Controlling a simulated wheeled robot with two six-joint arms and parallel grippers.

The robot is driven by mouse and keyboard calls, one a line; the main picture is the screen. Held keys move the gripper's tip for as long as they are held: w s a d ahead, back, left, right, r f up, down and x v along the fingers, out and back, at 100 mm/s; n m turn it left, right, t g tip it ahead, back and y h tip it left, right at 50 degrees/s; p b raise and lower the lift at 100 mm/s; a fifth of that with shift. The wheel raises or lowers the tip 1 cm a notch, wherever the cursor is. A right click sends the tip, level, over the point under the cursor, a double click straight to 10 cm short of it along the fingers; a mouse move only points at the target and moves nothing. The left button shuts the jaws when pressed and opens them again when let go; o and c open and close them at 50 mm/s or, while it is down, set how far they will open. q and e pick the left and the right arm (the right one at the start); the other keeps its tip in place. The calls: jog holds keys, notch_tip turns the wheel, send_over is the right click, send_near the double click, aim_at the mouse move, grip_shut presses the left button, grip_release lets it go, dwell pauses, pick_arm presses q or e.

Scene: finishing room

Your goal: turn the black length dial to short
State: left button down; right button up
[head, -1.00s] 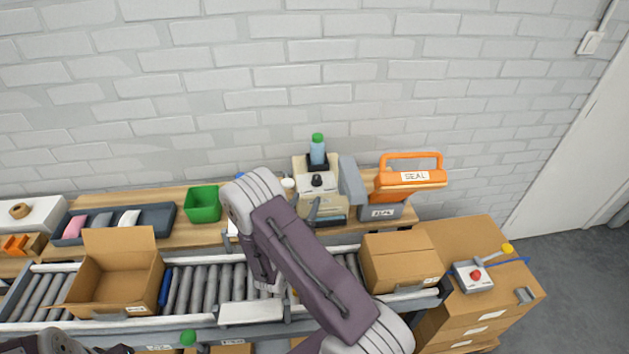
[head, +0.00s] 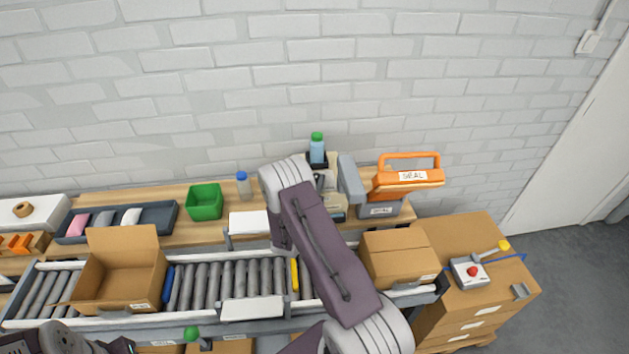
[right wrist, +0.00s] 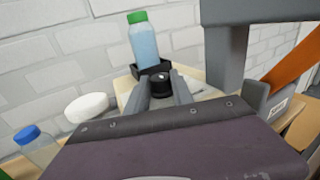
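The black length dial (right wrist: 161,83) is a short round knob with a small light mark on top. In the right wrist view it lies between the two grey fingers of my right gripper (right wrist: 163,88). The fingers stand apart, one on each side of it. I cannot tell whether either touches it. In the head view my right arm hides most of the dial and its cream machine (head: 336,207). My left arm shows only at the bottom left edge of the head view, and I cannot make out its gripper.
A green-capped bottle (right wrist: 143,42) stands in a black holder just behind the dial. A grey upright part (right wrist: 222,60) rises to its right. The orange sealer (head: 408,178) stands further right. A blue-capped bottle (head: 243,185) and green bin (head: 205,202) are left.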

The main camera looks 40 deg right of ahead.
grip_shut()
jog(key=shift+f, duration=0.1)
jog(key=shift+s+d+n+t+y, duration=0.2)
jog(key=shift+s+n+t+y, duration=0.05)
jog(key=shift+n+t+y, duration=0.5)
jog(key=shift+n+t+y+b, duration=0.35)
jog(key=shift+n+t+y, duration=0.4)
jog(key=shift+t+y, duration=0.15)
jog(key=o, duration=0.8)
grip_release()
jog(key=shift+a, duration=0.1)
